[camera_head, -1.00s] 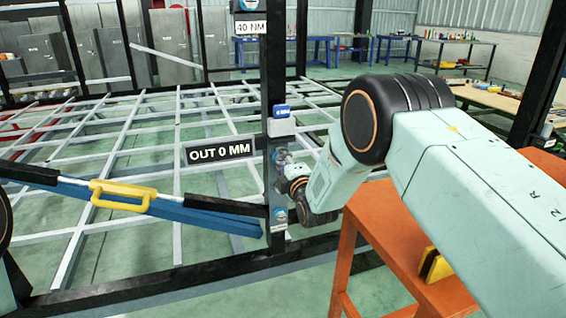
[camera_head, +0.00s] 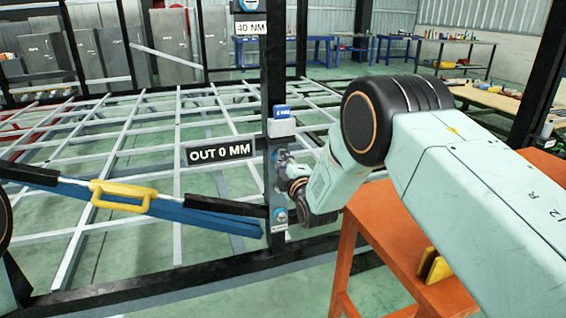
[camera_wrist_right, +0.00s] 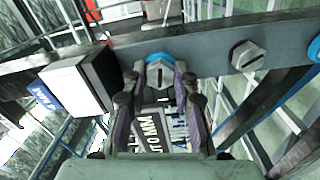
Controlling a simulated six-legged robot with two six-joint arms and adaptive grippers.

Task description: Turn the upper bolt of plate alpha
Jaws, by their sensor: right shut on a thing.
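A dark upright post (camera_head: 276,90) carries plate alpha's bolts, with the sign "OUT 0 MM" (camera_head: 220,152) beside it. In the right wrist view the upper bolt (camera_wrist_right: 160,57) shows as a blue-ringed head on the dark bar. My right gripper (camera_wrist_right: 160,85) is shut on this bolt, one finger on each side, and they hide part of its head. In the head view the right gripper (camera_head: 281,160) reaches the post from the right, below a white box with a blue label (camera_head: 281,123). My left gripper is out of view.
A lower blue-marked bolt (camera_head: 280,215), a blue bar with a yellow handle (camera_head: 120,196) and an orange stand (camera_head: 385,245) are nearby.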

